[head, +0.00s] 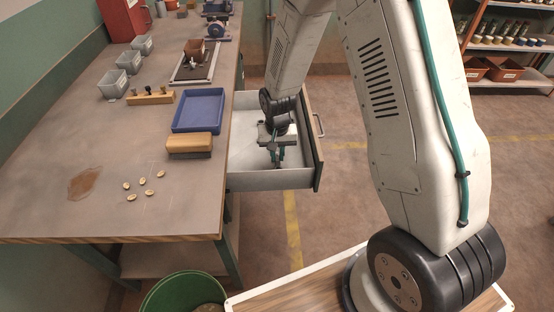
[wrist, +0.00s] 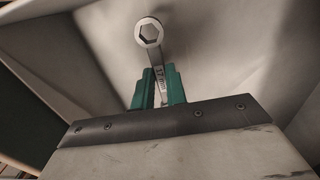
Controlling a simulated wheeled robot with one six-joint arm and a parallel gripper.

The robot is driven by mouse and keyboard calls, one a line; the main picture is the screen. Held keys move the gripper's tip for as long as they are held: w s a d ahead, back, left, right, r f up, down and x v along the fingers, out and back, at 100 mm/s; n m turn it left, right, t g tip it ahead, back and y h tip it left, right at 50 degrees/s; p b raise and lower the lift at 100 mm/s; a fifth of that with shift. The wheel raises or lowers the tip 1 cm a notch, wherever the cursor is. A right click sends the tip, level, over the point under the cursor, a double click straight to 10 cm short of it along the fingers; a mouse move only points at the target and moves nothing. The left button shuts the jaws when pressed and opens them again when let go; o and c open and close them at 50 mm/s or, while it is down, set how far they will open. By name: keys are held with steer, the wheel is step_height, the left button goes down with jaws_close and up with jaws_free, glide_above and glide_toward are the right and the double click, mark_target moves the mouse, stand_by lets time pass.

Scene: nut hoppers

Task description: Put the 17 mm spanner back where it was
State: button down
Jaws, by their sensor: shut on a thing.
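My gripper (head: 277,151) reaches down into an open drawer (head: 247,179) at the right side of the workbench. In the wrist view its green fingers (wrist: 158,88) are shut on the 17 mm spanner (wrist: 150,33). The pale drawer interior lies behind the spanner. I cannot tell whether the spanner touches the drawer floor. In the head view the spanner is too small to make out.
A green bucket (head: 160,290) stands below. The drawer's walls surround my gripper.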

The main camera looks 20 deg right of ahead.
steer(key=shift+f, duration=1.4)
steer(key=shift+f, duration=0.1)
steer(key=c, duration=1.4)
jaws_free()
step_height(320, 180, up, 12)
step_height(320, 180, up, 10)
glide_above(277, 159)
steer(key=s+d, duration=0.1)
steer(key=s, duration=0.3)
steer(key=s+r+n, duration=0.1)
steer(key=s+r, duration=0.4)
steer(key=s, duration=0.3)
steer(key=s+d+r+n, duration=0.1)
steer(key=s+r, duration=0.3)
steer(key=s, duration=0.5)
steer(key=s+d+r+n+t, duration=0.1)
steer(key=s+r, duration=0.4)
steer(key=s, duration=0.3)
steer(key=shift+s+d+r+n, duration=0.2)
steer(key=shift+d+r+n, duration=0.05)
steer(key=shift+r+n, duration=0.05)
